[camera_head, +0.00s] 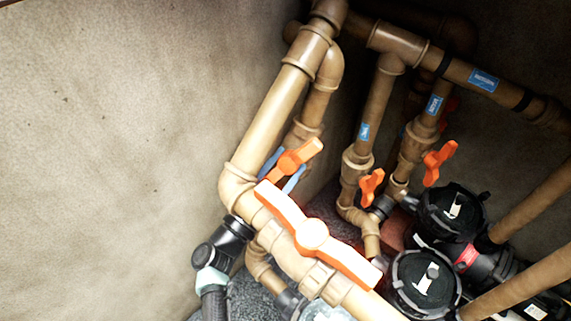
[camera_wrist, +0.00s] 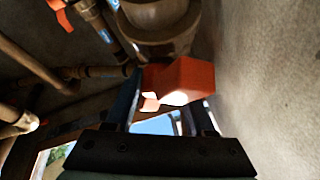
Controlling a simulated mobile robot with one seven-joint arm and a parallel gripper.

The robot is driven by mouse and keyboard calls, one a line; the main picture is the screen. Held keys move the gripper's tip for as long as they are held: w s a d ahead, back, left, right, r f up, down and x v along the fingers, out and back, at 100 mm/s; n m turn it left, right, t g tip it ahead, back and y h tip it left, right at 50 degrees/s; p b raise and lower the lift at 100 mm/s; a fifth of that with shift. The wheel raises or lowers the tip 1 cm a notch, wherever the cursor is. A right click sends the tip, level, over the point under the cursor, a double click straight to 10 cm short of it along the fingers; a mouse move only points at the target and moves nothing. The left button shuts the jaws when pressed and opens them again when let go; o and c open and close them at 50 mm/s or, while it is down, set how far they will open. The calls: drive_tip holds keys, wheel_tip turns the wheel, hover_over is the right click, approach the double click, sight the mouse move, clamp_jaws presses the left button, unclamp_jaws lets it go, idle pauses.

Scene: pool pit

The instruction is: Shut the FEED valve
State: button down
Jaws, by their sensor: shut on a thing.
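In the head view, an orange valve handle (camera_head: 299,157) sits on a tan pipe behind the large front valve. The two bluish fingers of my gripper (camera_head: 281,170) are on either side of it, and the rest of the gripper is hidden. In the wrist view, my gripper (camera_wrist: 170,100) is shut on this orange handle (camera_wrist: 184,79), just below a tan valve body (camera_wrist: 160,30). Other orange handles are the large front one (camera_head: 312,235) and two smaller ones (camera_head: 371,186) (camera_head: 438,162). I cannot read which valve is marked FEED.
A bare concrete wall (camera_head: 110,150) rises at left. The large front pipe (camera_head: 270,115) runs close beside the held handle. Black pump lids (camera_head: 452,212) (camera_head: 424,283) crowd the lower right. Blue labels (camera_head: 364,131) mark the pipes, too small to read.

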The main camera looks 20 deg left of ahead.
drive_tip(key=shift+d+f, duration=0.1)
drive_tip(key=shift+f, duration=0.15)
drive_tip(key=shift+c, duration=2.2)
unclamp_jaws()
drive_tip(key=shift+o, duration=0.9)
drive_tip(key=shift+r, duration=0.15)
drive_tip(key=p+v, duration=0.3)
drive_tip(key=v, duration=1)
